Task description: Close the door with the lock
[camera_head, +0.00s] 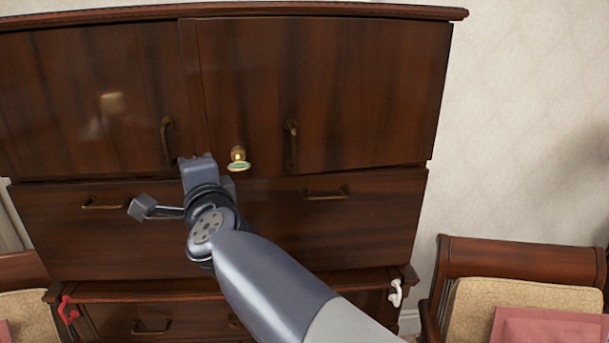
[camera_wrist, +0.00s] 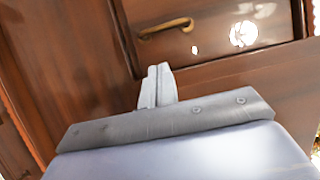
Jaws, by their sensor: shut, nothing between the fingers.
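The door with the lock (camera_head: 345,90) is the right upper door of a dark wooden cabinet. Its brass lock (camera_head: 238,157) sits low near its left edge, and its brass handle (camera_head: 291,143) is further right. The door looks nearly in line with the left door (camera_head: 90,90); I cannot tell whether a small gap is left. My gripper (camera_wrist: 157,86) is shut and empty in the wrist view, with wood panels and a brass handle (camera_wrist: 166,29) beyond. In the head view my gripper's body is just left of and below the lock; its fingertips are hidden, and contact cannot be judged.
Drawers with brass handles (camera_head: 325,193) lie below the doors. The left door has a handle (camera_head: 167,141) close to my gripper. A red hook (camera_head: 68,310) and a white hook (camera_head: 396,293) hang lower down. A cushioned chair (camera_head: 520,262) stands at the right.

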